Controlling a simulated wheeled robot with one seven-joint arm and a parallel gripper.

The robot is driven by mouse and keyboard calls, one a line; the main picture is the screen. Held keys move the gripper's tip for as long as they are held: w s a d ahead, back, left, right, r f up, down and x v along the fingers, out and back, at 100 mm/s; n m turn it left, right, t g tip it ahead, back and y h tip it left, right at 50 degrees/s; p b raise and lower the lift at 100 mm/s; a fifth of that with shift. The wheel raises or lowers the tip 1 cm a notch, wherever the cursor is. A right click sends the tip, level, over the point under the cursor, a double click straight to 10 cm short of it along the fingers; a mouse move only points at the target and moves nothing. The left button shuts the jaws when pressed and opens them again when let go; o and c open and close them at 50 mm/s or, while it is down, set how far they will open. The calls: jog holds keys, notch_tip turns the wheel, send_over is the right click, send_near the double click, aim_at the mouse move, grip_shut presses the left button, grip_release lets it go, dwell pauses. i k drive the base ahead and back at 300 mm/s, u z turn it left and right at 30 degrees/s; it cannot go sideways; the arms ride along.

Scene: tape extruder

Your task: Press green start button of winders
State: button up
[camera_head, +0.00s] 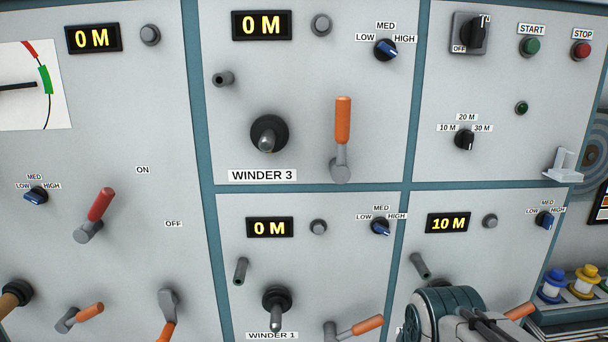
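The green start button (531,47) sits under a START label on the upper right panel, and its face shows fully. The red stop button (581,50) is to its right under a STOP label. My gripper (490,324) and wrist show at the bottom right edge, in front of the lower right winder panel with the 10 M display (447,223). It is well below the green button and apart from it in the picture. The fingertips are not clearly visible, so I cannot tell whether they are open or shut.
A rotary switch (468,34) with an OFF mark and a length selector (464,141) are left of the buttons. A dark green lamp (521,108) is below. A light grey bracket (564,164) juts out at the lower right. Orange-handled levers (342,138) project from the winder panels.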

aim_at(531, 47)
jog(key=k, duration=0.5)
jog(key=z, duration=1.45)
jog(key=k, duration=0.9)
jog(key=u, duration=1.5)
